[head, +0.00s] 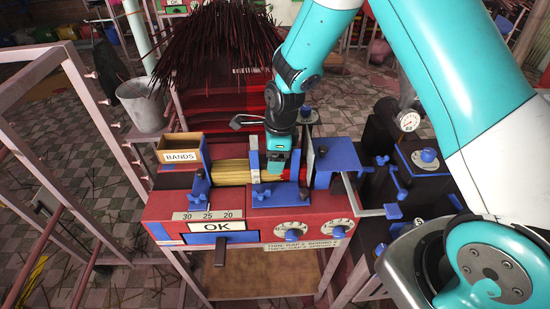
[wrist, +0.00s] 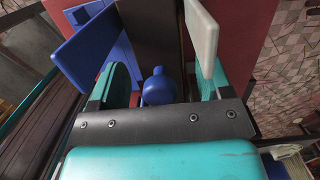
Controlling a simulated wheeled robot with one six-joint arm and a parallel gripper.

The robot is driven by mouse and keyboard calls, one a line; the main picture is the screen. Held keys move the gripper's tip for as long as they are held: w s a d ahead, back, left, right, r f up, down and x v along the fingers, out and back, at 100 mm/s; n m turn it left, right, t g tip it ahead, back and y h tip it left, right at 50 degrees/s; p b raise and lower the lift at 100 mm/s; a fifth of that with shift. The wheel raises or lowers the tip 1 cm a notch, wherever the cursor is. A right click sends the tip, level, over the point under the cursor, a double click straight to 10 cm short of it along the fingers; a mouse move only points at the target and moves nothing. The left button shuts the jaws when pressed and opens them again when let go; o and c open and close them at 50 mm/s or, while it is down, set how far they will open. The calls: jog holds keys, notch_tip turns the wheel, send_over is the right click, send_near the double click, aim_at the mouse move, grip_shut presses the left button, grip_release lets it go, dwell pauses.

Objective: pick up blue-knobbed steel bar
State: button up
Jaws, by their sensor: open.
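My gripper (head: 276,160) points down over the top of the red machine in the head view. In the wrist view its two teal fingers (wrist: 165,70) stand apart, and the gap between them holds nothing gripped. A round blue knob (wrist: 158,88) shows between the fingers, partly covered by the dark edge of my palm; I take it as the knob of the steel bar. A dark strip runs up the picture behind the knob; whether it is the bar I cannot tell. In the head view my gripper hides the spot below it.
Blue brackets (head: 337,160) and upright plates stand close beside my gripper. A BANDS box (head: 180,152) and yellow sticks (head: 231,172) lie to the left. A second blue knob (head: 428,155) sits on a plate at right. Dark red incense sticks (head: 215,45) fan out behind.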

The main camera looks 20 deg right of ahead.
jog(key=shift+c, duration=0.2)
grip_shut()
